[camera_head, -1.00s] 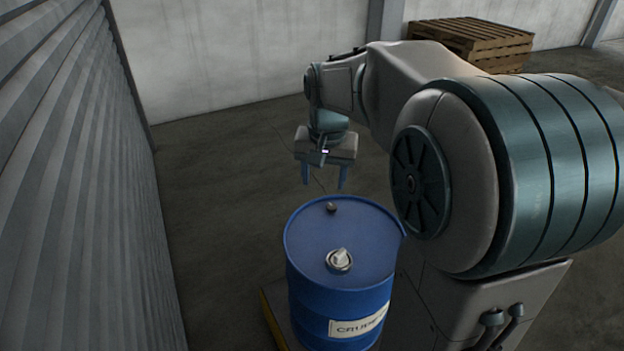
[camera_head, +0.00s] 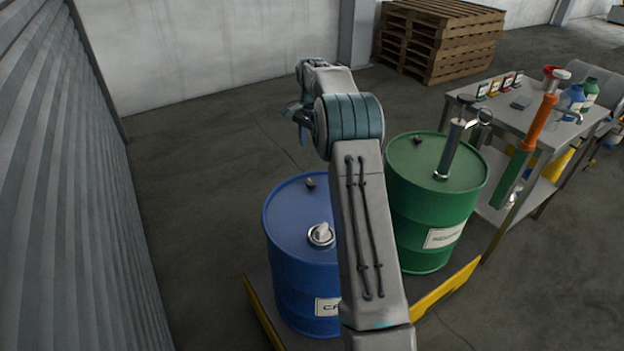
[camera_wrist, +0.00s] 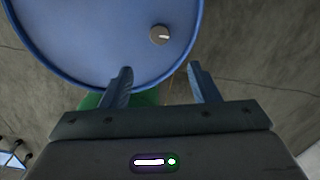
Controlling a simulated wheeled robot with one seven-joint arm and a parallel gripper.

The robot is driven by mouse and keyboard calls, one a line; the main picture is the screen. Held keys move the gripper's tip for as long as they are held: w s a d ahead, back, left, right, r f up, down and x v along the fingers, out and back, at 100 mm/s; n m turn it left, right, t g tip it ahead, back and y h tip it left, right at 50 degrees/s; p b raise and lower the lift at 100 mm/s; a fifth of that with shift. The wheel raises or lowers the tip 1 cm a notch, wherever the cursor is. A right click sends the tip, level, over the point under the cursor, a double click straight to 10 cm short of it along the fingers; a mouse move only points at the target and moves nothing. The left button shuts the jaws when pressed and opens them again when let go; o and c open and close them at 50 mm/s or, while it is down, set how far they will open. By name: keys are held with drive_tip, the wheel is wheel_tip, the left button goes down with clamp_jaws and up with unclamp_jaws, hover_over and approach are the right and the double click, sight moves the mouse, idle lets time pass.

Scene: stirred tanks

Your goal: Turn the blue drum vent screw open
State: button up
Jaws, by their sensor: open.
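The blue drum (camera_head: 292,215) stands on a yellow-edged pallet, partly hidden by my arm in the head view. A small dark vent screw (camera_head: 310,183) sits near the far rim of its lid. A larger silvery fitting with a white top (camera_head: 321,234) sits nearer the front. In the wrist view the screw (camera_wrist: 159,35) is a round grey cap with a pale slot line, on the lid of the blue drum (camera_wrist: 75,35). My gripper (camera_wrist: 159,72) is open and empty. In that picture its fingers lie below the screw, one to each side, not touching it.
A green drum (camera_head: 420,205) with an upright metal pump (camera_head: 452,148) stands just right of the blue drum. A metal table (camera_head: 520,120) with bottles is further right. Wooden pallets (camera_head: 436,40) are stacked behind. A corrugated wall (camera_head: 50,180) closes the left.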

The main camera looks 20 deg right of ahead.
sight(312, 181)
wheel_tip(312, 181, down, 13)
drive_tip(key=shift+f+b, duration=0.1)
drive_tip(key=shift+b, duration=0.2)
drive_tip(key=c, duration=1)
